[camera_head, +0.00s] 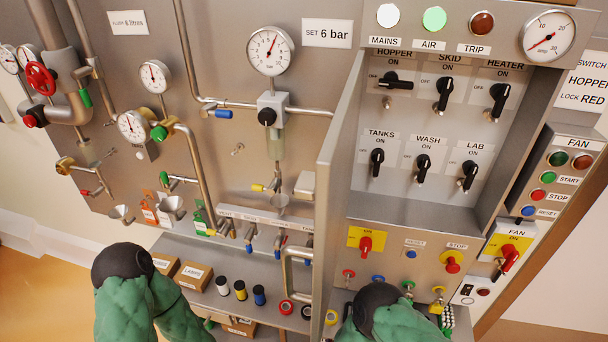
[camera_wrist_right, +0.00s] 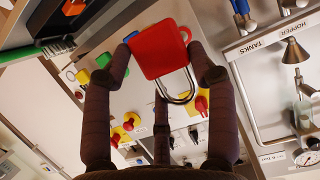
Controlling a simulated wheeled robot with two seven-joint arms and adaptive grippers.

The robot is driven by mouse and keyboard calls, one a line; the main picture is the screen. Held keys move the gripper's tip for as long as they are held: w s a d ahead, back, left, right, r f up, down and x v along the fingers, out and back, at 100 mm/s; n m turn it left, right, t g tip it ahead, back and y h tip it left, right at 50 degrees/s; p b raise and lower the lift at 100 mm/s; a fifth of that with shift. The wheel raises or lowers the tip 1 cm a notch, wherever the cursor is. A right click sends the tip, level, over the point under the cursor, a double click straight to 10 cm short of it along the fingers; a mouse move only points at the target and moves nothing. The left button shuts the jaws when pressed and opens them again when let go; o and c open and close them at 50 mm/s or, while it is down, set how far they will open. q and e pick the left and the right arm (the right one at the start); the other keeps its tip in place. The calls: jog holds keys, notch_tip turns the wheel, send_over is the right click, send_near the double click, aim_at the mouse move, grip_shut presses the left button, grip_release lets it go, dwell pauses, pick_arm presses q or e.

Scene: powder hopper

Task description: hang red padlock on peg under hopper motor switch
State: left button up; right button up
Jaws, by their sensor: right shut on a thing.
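The red padlock (camera_wrist_right: 158,48) is in my right gripper (camera_wrist_right: 163,60), whose dark fingers are shut around its body in the right wrist view. Its steel shackle (camera_wrist_right: 181,91) is exposed, pointing down in that picture. In the head view the black HOPPER switch (camera_head: 397,83) sits at the upper left of the switch panel, its handle lying sideways under the ON mark. A small metal peg (camera_head: 387,102) sticks out just below it. The head view shows my green-sleeved arms at the bottom, but neither gripper is clearly visible there. My left gripper is out of view.
SKID (camera_head: 444,94) and HEATER (camera_head: 499,101) switches stand right of HOPPER, with another row below. An open cabinet door (camera_head: 335,150) projects left of the panel. Small blue (camera_head: 377,279), green (camera_head: 408,287) and yellow (camera_head: 438,296) items line the area below, beside a small red one.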

jog(key=shift+w+d+f, duration=0.15)
jog(key=shift+w+d, duration=0.15)
jog(key=shift+w, duration=0.15)
jog(key=w+d+r+n+y, duration=0.1)
jog(key=w+d+r+y, duration=0.1)
jog(key=r, duration=0.4)
jog(key=w+d+r+n+y, duration=0.1)
jog(key=w+d+r+n, duration=0.1)
jog(key=r, duration=0.4)
jog(key=shift+w+d+r+t+y, duration=0.2)
jog(key=shift+w+d+t+y, duration=0.15)
jog(key=shift+w+d, duration=0.55)
